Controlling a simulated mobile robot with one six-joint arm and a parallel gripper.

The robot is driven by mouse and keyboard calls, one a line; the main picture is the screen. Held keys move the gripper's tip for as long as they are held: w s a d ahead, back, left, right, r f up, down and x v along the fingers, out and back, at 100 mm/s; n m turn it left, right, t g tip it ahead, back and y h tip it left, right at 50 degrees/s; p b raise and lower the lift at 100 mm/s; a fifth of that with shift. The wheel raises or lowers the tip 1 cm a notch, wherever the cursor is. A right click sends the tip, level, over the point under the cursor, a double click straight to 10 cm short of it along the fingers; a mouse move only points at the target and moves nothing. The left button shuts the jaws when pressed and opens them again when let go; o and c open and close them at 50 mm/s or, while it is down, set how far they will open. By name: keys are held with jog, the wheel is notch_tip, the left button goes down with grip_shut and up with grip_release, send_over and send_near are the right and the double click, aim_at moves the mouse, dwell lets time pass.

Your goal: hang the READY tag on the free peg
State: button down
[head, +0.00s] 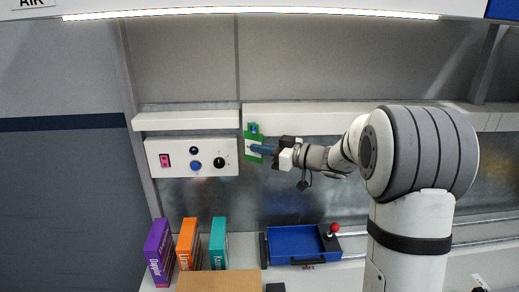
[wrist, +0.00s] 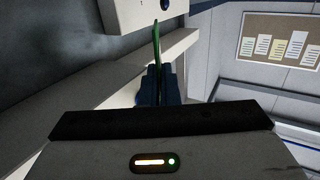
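A green tag (head: 247,154) with a pale face hangs upright in front of the wall, right of the white control panel (head: 170,160); its wording is too small to read.
A white ledge (head: 350,115) runs behind my gripper. Below are purple (head: 158,252), orange (head: 188,244) and teal (head: 218,244) boxes, a brown carton (head: 218,281), a blue tray (head: 292,241) and a red-knobbed lever (head: 334,229). The wrist view shows a notice board (wrist: 278,40).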

jog(key=shift+w+f+b, duration=0.15)
jog(key=shift+f+b, duration=0.1)
jog(key=shift+b, duration=0.2)
jog(key=shift+w+f+b, duration=0.2)
jog(key=shift+b, duration=0.55)
jog(key=shift+w+b, duration=0.1)
jog(key=shift+b, duration=0.55)
jog(key=c, duration=1.6)
grip_release()
